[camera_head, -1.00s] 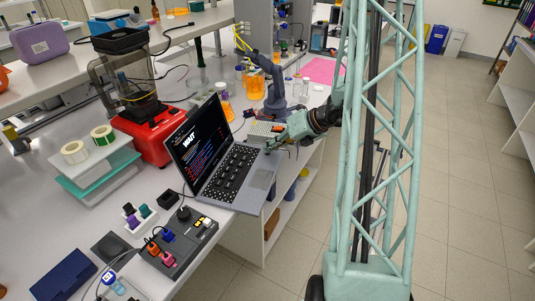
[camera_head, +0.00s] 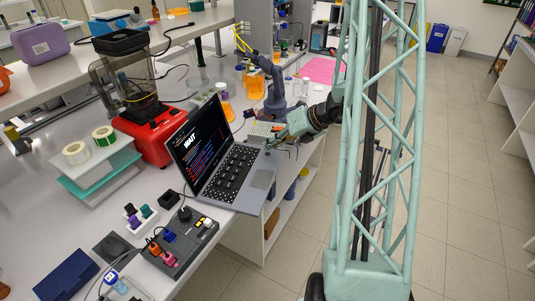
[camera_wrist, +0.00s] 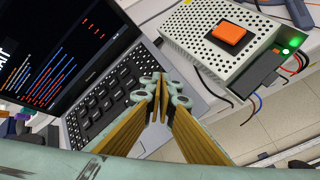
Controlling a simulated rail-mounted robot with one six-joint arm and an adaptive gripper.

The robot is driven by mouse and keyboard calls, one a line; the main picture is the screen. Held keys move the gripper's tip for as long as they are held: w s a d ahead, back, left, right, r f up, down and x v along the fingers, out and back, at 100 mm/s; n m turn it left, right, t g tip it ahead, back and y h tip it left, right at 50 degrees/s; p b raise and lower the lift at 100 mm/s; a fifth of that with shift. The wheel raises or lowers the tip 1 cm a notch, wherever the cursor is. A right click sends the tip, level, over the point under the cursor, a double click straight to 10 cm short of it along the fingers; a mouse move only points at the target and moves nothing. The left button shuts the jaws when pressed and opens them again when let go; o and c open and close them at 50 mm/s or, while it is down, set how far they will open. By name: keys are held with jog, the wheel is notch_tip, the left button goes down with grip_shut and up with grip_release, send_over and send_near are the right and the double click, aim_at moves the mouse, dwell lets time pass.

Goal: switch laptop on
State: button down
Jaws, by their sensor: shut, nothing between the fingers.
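The laptop (camera_head: 247,191) stands open on the bench, its keyboard facing my arm. Its screen (camera_head: 197,142) is lit, with large white letters and coloured lines of text. In the wrist view the laptop's keyboard (camera_wrist: 104,107) fills the left and centre, with the screen (camera_wrist: 62,40) above it. My gripper (camera_wrist: 159,82) is shut and empty, its fingertips over the keyboard's right edge. In the head view my gripper (camera_head: 270,146) is over the laptop's far right corner. I cannot tell whether the fingertips touch the laptop.
A perforated white box (camera_wrist: 207,47) with an orange switch (camera_wrist: 228,36) and a lit green lamp (camera_wrist: 294,42) sits close beside the laptop. A red blender (camera_head: 150,132) stands behind the screen. A dark control panel (camera_head: 180,243) lies in front. Cables run near the box.

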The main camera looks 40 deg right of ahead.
aim_at(269, 153)
jog(key=shift+r+p, duration=2.15)
jog(key=shift+r, duration=0.85)
